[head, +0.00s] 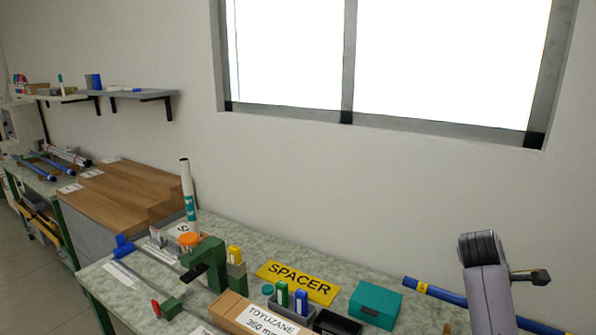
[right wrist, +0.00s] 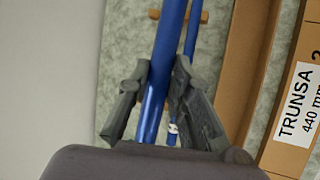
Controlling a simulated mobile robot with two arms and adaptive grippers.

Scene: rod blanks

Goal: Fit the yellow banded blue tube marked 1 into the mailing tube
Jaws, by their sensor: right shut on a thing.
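A blue tube with a yellow band (head: 422,287) slants along the right of the head view and passes behind my right arm. No number can be read on it. In the right wrist view my right gripper (right wrist: 157,95) is shut around a blue tube (right wrist: 168,40); no yellow band shows on that part. I cannot tell for certain that it is the same tube. The gripper's fingertips are not clear in the head view. My left gripper is not in view.
A second blue tube with a white band (right wrist: 173,129) lies behind the held one, near a wooden peg (right wrist: 201,16). A brown box labelled TRUNSA (right wrist: 250,60) is beside it. The bench holds a TOYUZANE box (head: 232,307), a SPACER sign (head: 297,281), a teal box (head: 375,304) and a green clamp (head: 207,258).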

